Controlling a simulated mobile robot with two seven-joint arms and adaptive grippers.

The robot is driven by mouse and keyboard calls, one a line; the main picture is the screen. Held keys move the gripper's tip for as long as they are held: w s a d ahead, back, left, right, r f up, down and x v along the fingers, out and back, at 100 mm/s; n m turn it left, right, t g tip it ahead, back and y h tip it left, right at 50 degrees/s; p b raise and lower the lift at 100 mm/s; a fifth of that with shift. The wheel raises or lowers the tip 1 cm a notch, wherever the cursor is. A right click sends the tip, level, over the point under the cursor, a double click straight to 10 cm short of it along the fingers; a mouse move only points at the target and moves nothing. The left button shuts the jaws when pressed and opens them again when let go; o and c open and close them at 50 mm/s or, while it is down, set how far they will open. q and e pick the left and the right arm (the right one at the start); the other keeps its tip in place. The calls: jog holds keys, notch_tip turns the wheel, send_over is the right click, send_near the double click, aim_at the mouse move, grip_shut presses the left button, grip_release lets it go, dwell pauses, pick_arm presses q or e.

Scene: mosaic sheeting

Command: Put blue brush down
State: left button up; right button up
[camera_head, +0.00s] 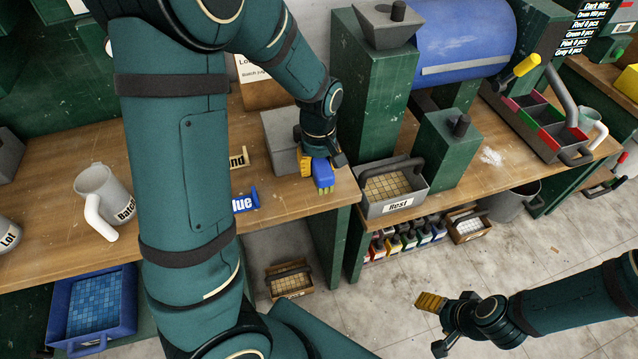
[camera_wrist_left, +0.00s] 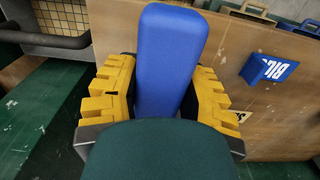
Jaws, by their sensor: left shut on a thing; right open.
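The blue brush (camera_head: 322,172) is near the right end of the wooden workbench (camera_head: 290,197), beside a grey box (camera_head: 278,135). My left gripper (camera_head: 313,163) is shut on it. In the left wrist view the blue brush (camera_wrist_left: 168,65) stands between the yellow fingers of my left gripper (camera_wrist_left: 165,98). Whether the brush touches the bench top cannot be told. My right gripper (camera_head: 437,325) is open and empty over the tiled floor, at lower right.
A blue label stand (camera_head: 245,201) and another stand (camera_head: 238,160) are left of the brush. A grey "Rest" tray (camera_head: 395,205) is to the right beyond a gap. A "Batch" jug (camera_head: 97,188) stands far left. My left arm hides much of the bench.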

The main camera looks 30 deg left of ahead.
pick_arm(q)
jog(key=shift+f+b, duration=0.75)
jog(key=shift+f, duration=2.05)
jog(key=shift+f, duration=0.15)
jog(key=o, duration=1.1)
jog(key=shift+o, duration=0.2)
notch_tip(320, 180, up, 12)
jog(key=p, duration=0.3)
jog(key=shift+p, duration=0.3)
